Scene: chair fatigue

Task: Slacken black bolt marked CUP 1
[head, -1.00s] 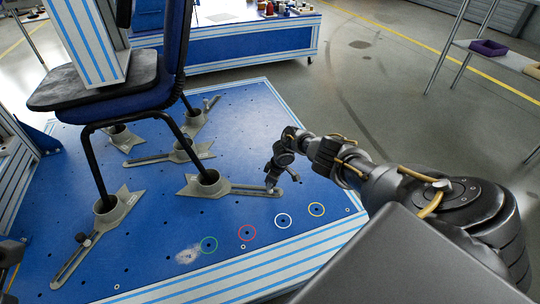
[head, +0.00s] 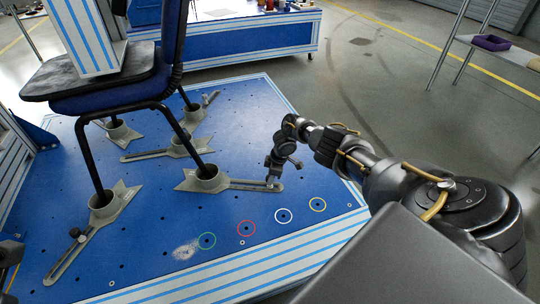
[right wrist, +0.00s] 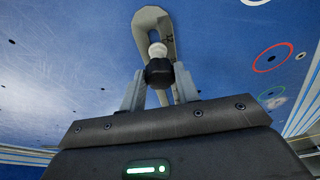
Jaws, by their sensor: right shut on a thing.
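My right gripper (head: 271,178) reaches down to the outer end of the slotted grey foot (head: 240,184) at the chair's front right leg. In the right wrist view its two fingers (right wrist: 158,88) are shut on a black bolt head (right wrist: 158,73). A pale round tip shows beyond the head, over the slot of the grey foot (right wrist: 148,22). No CUP 1 marking is readable. Another black bolt (head: 76,234) sits on the slotted foot at the near left. I cannot make out my left gripper.
The chair (head: 110,85) stands with its legs in grey cups (head: 104,207) on the blue plate (head: 150,262). Green, red, white and yellow rings (head: 247,228) mark the plate's near right.

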